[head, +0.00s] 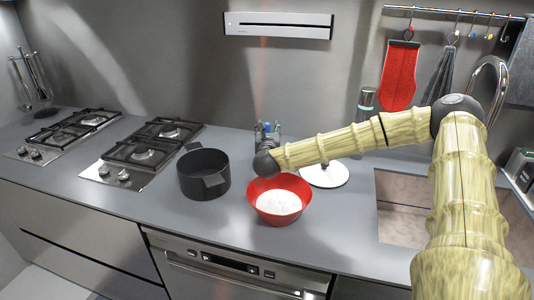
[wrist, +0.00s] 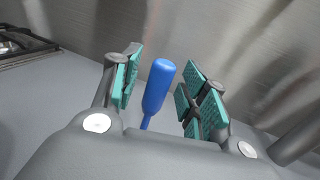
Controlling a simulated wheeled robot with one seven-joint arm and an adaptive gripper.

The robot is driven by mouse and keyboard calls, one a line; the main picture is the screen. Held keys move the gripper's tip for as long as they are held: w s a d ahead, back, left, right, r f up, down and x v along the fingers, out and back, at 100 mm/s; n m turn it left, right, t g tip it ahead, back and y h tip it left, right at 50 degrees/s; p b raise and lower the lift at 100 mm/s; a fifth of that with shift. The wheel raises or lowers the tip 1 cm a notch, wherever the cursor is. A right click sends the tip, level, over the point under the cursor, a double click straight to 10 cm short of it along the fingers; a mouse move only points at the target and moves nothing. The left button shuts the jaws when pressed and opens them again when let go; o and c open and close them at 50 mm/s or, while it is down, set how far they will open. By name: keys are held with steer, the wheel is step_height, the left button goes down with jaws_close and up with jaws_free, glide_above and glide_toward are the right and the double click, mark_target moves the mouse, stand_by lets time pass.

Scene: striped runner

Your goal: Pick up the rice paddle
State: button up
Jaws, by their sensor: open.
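The rice paddle shows in the wrist view as a blue handle (wrist: 158,85), rounded and thicker at its upper end. Its lower end is hidden behind the body of my gripper. My gripper (wrist: 164,74) is open, with teal finger pads on both sides of the handle and visible gaps to it. In the head view my gripper (head: 267,130) is over the counter behind the red bowl, and I cannot make out the paddle clearly there.
A red bowl (head: 256,205) with white contents stands near the counter's front. A black pot (head: 203,177) is left of it, beside the gas hobs (head: 145,153). A white round lid or plate (head: 327,177) lies behind right, near the sink (head: 402,222). A bottle (head: 366,100) stands against the wall.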

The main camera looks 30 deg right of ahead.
jaws_close()
